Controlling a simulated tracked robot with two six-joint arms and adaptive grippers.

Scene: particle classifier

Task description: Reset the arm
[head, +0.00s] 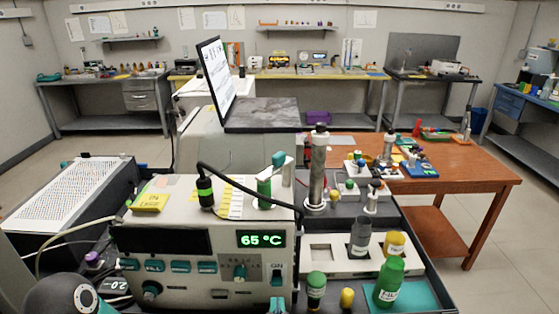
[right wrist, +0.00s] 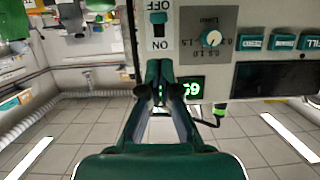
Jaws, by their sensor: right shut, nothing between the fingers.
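My right gripper (right wrist: 158,92) is shut and empty in the right wrist view, its fingertips together in front of a panel. In the head view only a small teal tip (head: 277,304), apparently its end, shows at the bottom edge; the rest is out of frame. The panel belongs to a light grey machine (head: 195,241) with a green 65 °C display (head: 262,240). Its teal ON/OFF switch (right wrist: 160,22) is close by the fingertips; contact cannot be told. A dark round joint of my arm (head: 60,296) shows at the lower left. My left gripper is not in view.
A tray (head: 428,290) right of the machine holds a grey rack (head: 345,264) and several bottles, including a green one (head: 389,283). A tall metal cylinder (head: 318,170) stands behind. A laptop (head: 262,115) and a wooden table (head: 465,172) are farther back. Black cable crosses the machine's top.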

